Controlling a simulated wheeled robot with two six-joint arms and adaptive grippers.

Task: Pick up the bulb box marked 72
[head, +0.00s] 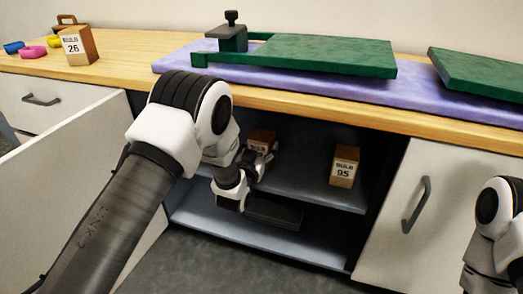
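A brown bulb box (262,135) stands on the upper shelf inside the open cabinet. Its white label is partly hidden by my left gripper, and I cannot read its number. My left gripper (268,160) is inside the cabinet opening, right at the front of this box. Its fingers are small and overlap the box, so I cannot tell whether they are open or shut on it. Another bulb box marked 95 (344,166) stands to the right on the same shelf. Part of my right arm shows at the right edge; its gripper is out of view.
A bulb box marked 26 (77,46) stands on the wooden counter (120,72) beside small coloured items. Green boards (330,54) lie on a purple mat (190,64). The open white door (70,165) is left of the cabinet shelf (308,190); a dark flat object (275,213) lies below.

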